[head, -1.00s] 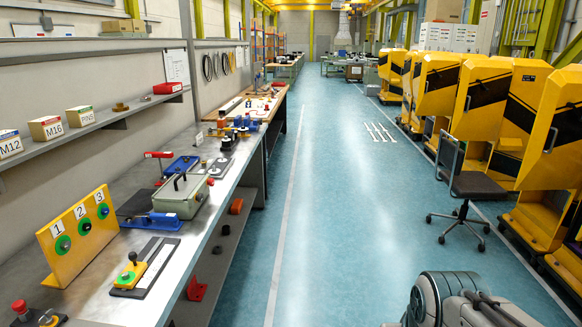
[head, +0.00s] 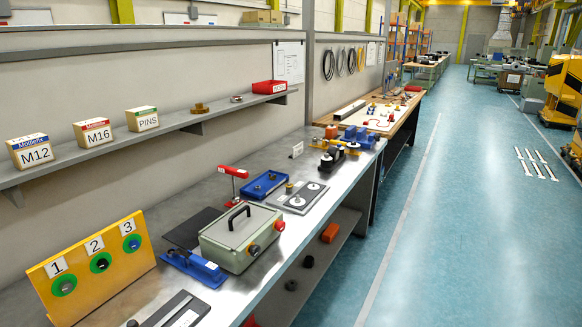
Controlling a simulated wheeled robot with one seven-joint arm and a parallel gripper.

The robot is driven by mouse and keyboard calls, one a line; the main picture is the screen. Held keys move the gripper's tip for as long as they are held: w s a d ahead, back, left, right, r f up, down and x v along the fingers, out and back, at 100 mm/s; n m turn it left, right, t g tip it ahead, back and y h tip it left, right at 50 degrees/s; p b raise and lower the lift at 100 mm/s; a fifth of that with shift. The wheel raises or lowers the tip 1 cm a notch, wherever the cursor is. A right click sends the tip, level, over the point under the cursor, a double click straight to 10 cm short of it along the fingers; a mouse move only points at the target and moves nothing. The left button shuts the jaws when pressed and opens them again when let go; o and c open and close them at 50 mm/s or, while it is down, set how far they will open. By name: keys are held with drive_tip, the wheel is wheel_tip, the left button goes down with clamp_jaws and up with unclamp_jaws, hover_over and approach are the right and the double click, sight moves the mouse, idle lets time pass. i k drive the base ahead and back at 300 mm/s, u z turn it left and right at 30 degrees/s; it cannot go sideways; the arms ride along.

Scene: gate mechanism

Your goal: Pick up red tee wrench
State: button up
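A red T-shaped piece (head: 233,171), which looks like the red tee wrench, stands upright on the grey workbench (head: 300,230). Its red crossbar is on top and a thin stem goes down below it. It stands behind the green-grey box with a black handle (head: 240,238) and to the left of a blue tray (head: 264,185). My gripper is not in view.
A yellow panel numbered 1, 2, 3 (head: 92,268) and a blue fixture (head: 194,268) stand on the near bench. A wall shelf (head: 100,137) with labelled boxes runs above. The blue floor (head: 450,240) right of the bench is clear.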

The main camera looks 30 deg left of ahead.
sight(235, 200)
drive_tip(key=u, duration=0.3)
drive_tip(key=i, duration=1.5)
drive_tip(key=u, duration=1.4)
drive_tip(key=i, duration=1.05)
drive_tip(key=u, duration=1.1)
drive_tip(key=i, duration=0.25)
drive_tip(key=z, duration=0.05)
